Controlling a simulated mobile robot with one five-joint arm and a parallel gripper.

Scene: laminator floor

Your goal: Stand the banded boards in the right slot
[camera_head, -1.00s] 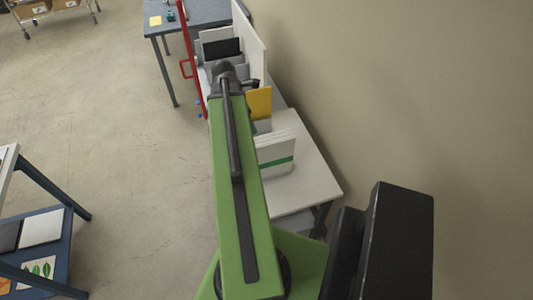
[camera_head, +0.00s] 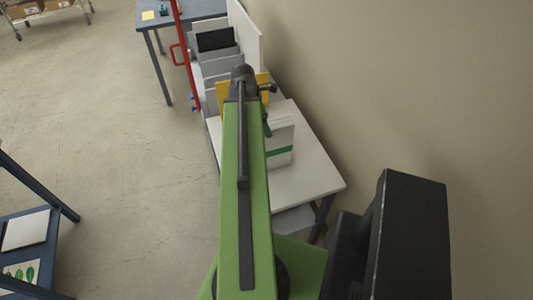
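The banded boards (camera_head: 281,146) are a white upright stack with a green band, standing on the white table (camera_head: 312,178) just right of my arm. My arm covers their left side. A rack with grey upright dividers (camera_head: 221,67) stands farther back on the table, with a black panel (camera_head: 215,40) in one slot. A yellow panel (camera_head: 262,78) stands at its near end, partly behind my arm. My gripper (camera_head: 267,122) is mostly hidden beyond the arm's end, beside the boards' far left edge. I cannot see whether its fingers touch them.
A wall runs along the table's right side. A red upright frame (camera_head: 186,55) stands at the rack's left. A blue-grey table (camera_head: 189,13) is behind. A blue shelf unit (camera_head: 45,258) is at the lower left. The floor between is clear.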

